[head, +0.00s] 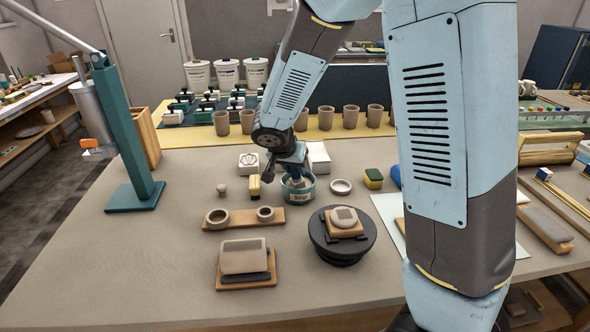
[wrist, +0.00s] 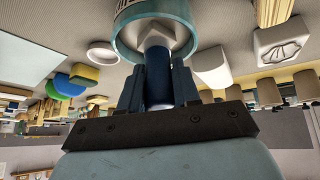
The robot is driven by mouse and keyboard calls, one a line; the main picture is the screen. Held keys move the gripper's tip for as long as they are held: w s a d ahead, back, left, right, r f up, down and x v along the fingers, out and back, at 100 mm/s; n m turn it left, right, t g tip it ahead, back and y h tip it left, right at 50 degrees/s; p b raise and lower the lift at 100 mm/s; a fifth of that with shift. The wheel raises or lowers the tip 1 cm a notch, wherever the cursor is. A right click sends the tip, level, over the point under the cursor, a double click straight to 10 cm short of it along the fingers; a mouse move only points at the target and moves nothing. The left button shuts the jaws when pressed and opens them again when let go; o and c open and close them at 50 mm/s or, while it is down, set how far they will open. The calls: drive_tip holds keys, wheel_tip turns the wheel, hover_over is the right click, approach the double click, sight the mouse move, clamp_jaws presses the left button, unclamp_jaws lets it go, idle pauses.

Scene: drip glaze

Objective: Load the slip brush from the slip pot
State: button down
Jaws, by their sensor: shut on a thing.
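The slip pot (head: 299,195) is a round teal pot with a pale label reading "Slip", standing upright on the table. In the wrist view its teal rim (wrist: 122,47) fills the top middle. My gripper (head: 294,174) is right above the pot. In the wrist view my gripper (wrist: 158,73) is shut on the slip brush (wrist: 158,85) by its dark blue handle. The brush's paler front end (wrist: 155,40) points at the pot mouth and seems to be inside the rim. The bristle tip is hidden, so I cannot tell how deep it is.
A small pale ring dish (head: 341,187) and a green-yellow sponge (head: 373,178) stand right of the pot. A board with two clay rings (head: 243,218) and a dark turntable (head: 343,252) with a clay piece lie in front. Several brown cups (head: 350,117) stand behind.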

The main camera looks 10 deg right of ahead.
drive_tip(key=shift+s+a+r, duration=0.15)
drive_tip(key=shift+r, duration=0.9)
drive_tip(key=shift+s+a+r, duration=0.1)
drive_tip(key=shift+a+r, duration=0.05)
drive_tip(key=shift+r, duration=0.9)
drive_tip(key=shift+r, duration=0.1)
drive_tip(key=shift+r, duration=1.9)
